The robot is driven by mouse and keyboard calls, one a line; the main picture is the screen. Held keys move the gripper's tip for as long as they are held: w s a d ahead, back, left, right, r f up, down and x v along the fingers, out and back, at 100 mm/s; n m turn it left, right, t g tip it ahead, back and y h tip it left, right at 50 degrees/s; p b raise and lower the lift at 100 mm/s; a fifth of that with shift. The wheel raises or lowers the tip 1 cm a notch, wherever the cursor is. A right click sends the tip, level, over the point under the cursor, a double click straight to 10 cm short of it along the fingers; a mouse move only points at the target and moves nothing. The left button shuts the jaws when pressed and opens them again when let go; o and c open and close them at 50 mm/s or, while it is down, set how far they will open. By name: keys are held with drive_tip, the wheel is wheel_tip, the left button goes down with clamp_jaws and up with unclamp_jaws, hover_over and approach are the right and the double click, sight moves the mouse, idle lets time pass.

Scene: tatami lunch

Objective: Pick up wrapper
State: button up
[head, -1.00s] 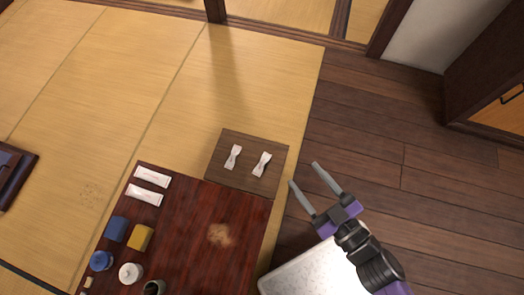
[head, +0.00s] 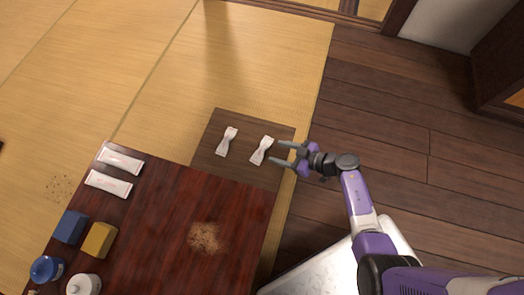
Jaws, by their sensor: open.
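Two small white wrappers, each pinched in the middle, lie on a brown board at the far end of the red-brown table. One is the left wrapper (head: 227,141) and the other is the right wrapper (head: 262,150). My gripper (head: 274,152) is open, with its fingers pointing left at the board's right side. Its fingertips are close to the right wrapper, and the wrapper appears to be just beyond or between the tips. I cannot tell the gripper's height above the board (head: 207,165).
The table (head: 165,225) carries two white packets (head: 108,182), a blue block (head: 70,227), a yellow block (head: 99,240), a blue jar (head: 46,269), a white lidded pot (head: 83,285) and a patch of brown crumbs (head: 207,237). Wooden floor (head: 375,120) lies open to the right.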

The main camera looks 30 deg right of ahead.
sight(263, 148)
drive_tip(key=b+x, duration=0.2)
drive_tip(key=x, duration=0.1)
drive_tip(key=b+x, duration=0.3)
drive_tip(key=shift+d+f, duration=0.15)
drive_tip(key=shift+f, duration=0.15)
drive_tip(key=shift+w+a+f, duration=0.1)
drive_tip(key=shift+w+a, duration=0.25)
drive_tip(key=shift+w, duration=0.1)
clamp_jaws()
